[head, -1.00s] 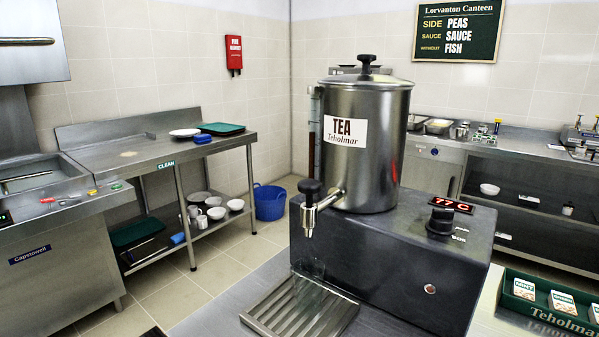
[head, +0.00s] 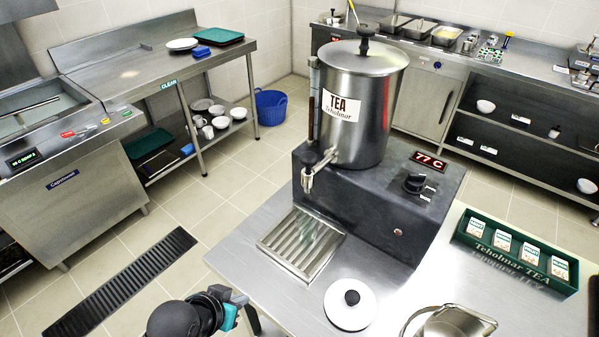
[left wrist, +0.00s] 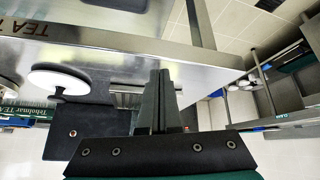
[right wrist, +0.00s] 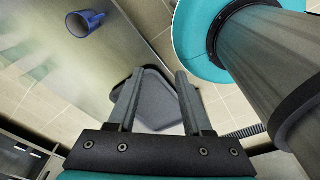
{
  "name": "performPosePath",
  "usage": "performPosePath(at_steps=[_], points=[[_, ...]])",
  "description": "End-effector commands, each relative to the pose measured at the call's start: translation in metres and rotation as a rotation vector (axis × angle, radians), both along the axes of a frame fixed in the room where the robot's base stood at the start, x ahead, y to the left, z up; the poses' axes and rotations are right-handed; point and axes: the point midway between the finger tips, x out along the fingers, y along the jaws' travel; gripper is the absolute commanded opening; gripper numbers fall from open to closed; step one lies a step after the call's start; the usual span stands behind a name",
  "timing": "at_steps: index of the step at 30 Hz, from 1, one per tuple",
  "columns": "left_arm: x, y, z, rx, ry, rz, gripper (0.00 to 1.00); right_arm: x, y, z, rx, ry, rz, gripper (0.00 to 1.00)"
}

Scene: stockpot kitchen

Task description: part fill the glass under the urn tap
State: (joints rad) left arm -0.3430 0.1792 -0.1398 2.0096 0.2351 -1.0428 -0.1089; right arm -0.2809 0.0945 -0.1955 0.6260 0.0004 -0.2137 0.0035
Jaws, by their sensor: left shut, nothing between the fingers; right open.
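The steel tea urn (head: 368,110) stands on a dark base marked 77 C. Its tap (head: 312,172) has a black knob and hangs over the slatted drip tray (head: 282,250). A faint clear shape, which looks like the glass (head: 309,236), stands on the tray below the tap; its level cannot be told. My left gripper (head: 252,320) is at the bottom of the head view, in front of the tray and apart from it. In the left wrist view its fingers (left wrist: 160,98) are together and empty. My right gripper (right wrist: 156,100) is open and empty in the right wrist view.
A white lid with a black knob (head: 350,308) and a steel pot (head: 448,325) are on the near counter. A green tea box (head: 518,254) stands right. A blue mug (right wrist: 85,22) shows in the right wrist view. Counter between tray and lid is clear.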

Motion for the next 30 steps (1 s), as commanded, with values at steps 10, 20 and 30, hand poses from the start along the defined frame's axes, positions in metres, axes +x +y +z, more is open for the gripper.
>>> performPosePath(at_steps=[10, 20, 30], points=[[0.098, -0.059, 0.275, -0.247, -0.598, -0.265, 0.00, -0.023, 0.011, 0.055, 0.011, 0.039, 0.005, 0.50], [0.101, -0.065, 0.303, -0.278, -0.670, -0.298, 0.00, -0.022, 0.017, 0.056, 0.020, 0.037, 0.005, 0.50], [0.112, -0.073, 0.300, -0.281, -0.668, -0.293, 0.00, -0.020, 0.013, 0.058, 0.015, 0.033, 0.005, 0.50]])
